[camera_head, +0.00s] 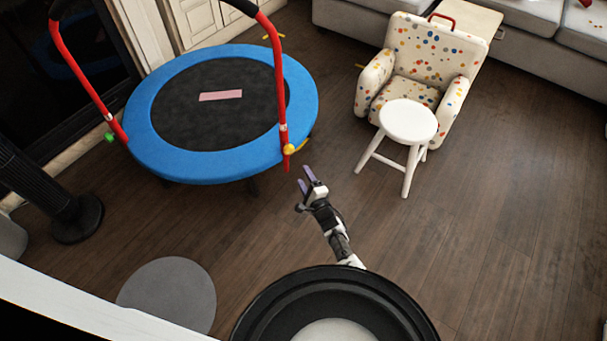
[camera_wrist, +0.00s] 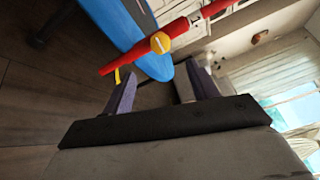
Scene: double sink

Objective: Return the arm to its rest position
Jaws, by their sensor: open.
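My gripper (camera_head: 307,180) is open and empty in the head view, held out over the wooden floor in front of my body. Its two purple fingers point up and slightly left in the picture, close to the red post of the trampoline. In the wrist view my gripper (camera_wrist: 160,88) shows its two fingers spread apart with nothing between them. My arm reaches from the bottom middle of the head view and its lower part is hidden by my own round black top.
A blue-rimmed trampoline (camera_head: 145,140) with a red handle frame (camera_head: 277,80) stands just beyond my gripper. A white stool (camera_head: 408,121) and a dotted armchair (camera_head: 440,55) stand at the right. A black stand (camera_head: 78,218) is at the left. The floor at the right is clear.

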